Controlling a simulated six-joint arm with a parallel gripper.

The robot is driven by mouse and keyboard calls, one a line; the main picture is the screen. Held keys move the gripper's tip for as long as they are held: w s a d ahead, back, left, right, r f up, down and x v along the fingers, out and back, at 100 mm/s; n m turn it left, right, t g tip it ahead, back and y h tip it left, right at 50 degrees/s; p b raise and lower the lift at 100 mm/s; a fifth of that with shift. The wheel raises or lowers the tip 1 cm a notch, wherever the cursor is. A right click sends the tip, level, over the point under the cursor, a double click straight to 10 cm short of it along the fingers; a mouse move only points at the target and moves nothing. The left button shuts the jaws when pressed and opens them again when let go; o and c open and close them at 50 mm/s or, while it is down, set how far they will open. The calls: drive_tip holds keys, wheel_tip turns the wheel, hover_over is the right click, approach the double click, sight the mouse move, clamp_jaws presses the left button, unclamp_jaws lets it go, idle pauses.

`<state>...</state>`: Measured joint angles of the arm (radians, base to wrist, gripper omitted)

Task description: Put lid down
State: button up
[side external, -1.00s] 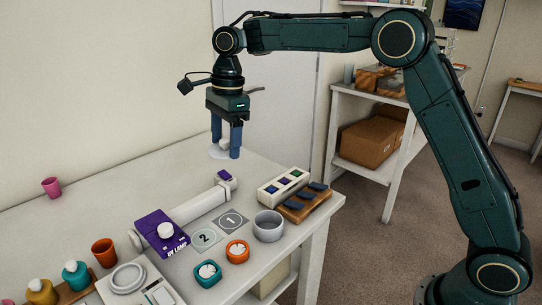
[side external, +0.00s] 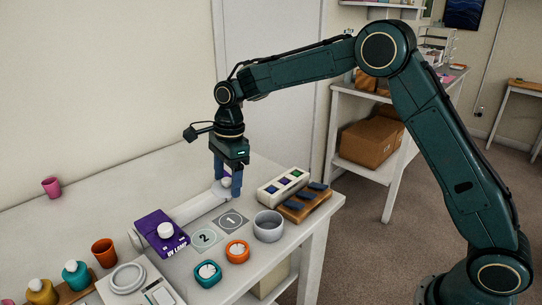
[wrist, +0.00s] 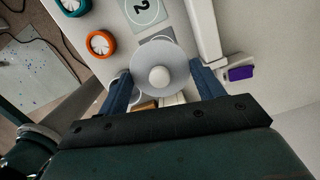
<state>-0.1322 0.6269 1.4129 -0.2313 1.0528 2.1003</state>
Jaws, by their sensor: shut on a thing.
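The lid (wrist: 159,49) is a pale round disc with a round white knob (wrist: 159,77). My gripper (side external: 228,187) points down with its blue fingers on either side of the knob, shut on the lid. In the side view the knob (side external: 226,182) shows between the fingers, and most of the disc is hidden. The lid is low over the far part of the white table, near the end of the white UV lamp arm. I cannot tell whether it touches anything below.
The purple UV lamp (side external: 160,231) stands to the left. Mats marked 1 (side external: 231,221) and 2 (side external: 205,239), a grey cup (side external: 268,226), and orange (side external: 237,251) and teal (side external: 207,273) round items lie in front. A white box with coloured squares (side external: 284,187) is to the right.

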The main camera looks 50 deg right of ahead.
hover_over(230, 221)
drive_tip(key=f, duration=0.5)
drive_tip(key=shift+d+f, duration=0.2)
drive_tip(key=shift+f, duration=0.15)
drive_tip(key=shift+f, duration=0.1)
drive_tip(key=shift+f, duration=2)
drive_tip(key=shift+s+f, duration=0.1)
drive_tip(key=shift+f, duration=0.05)
drive_tip(key=o, duration=0.9)
drive_tip(key=shift+o, duration=0.2)
drive_tip(key=shift+r, duration=0.2)
drive_tip(key=r, duration=0.4)
drive_tip(key=d+r, duration=0.1)
drive_tip(key=r, duration=0.6)
drive_tip(key=shift+s+d+r, duration=0.1)
drive_tip(key=shift+d+r, duration=0.1)
drive_tip(key=shift+r, duration=0.2)
